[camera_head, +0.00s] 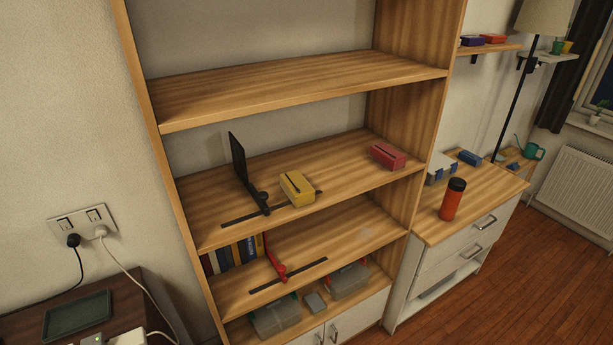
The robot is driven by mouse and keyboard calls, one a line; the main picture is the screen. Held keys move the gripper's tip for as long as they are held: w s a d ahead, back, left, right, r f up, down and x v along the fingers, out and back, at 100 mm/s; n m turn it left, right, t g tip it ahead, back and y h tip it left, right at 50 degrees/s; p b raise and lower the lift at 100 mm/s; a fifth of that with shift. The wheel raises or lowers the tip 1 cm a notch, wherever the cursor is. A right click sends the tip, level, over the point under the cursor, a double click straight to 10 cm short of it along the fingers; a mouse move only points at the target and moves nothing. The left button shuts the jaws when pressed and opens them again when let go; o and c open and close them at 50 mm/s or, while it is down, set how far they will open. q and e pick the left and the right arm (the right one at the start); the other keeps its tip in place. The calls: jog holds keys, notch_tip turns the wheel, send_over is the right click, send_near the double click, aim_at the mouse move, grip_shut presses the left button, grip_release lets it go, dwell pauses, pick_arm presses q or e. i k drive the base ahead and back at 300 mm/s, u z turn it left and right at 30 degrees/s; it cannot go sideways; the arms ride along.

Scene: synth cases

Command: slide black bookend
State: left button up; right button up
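The black bookend (239,160) stands upright on the middle shelf (210,215) of the wooden bookcase in the head view. It has a tall dark plate and a low arm with a knob near the shelf's front. Its foot meets a dark slotted rail (238,219) that runs along the front of the shelf. A yellow case (298,188) sits just right of the bookend, over or behind the rail; a small gap shows between them. Neither of my grippers is in view, and nothing touches the bookend.
A red case (388,156) lies at the right of that shelf. Below, a red bookend (273,260) stands right of several books (235,253). An orange bottle (452,200) stands on the cabinet at right. The top shelf is bare.

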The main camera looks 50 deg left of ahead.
aim_at(238, 151)
jog(key=i, duration=0.35)
jog(key=u, duration=2.3)
jog(key=k, duration=0.1)
jog(key=z, duration=0.05)
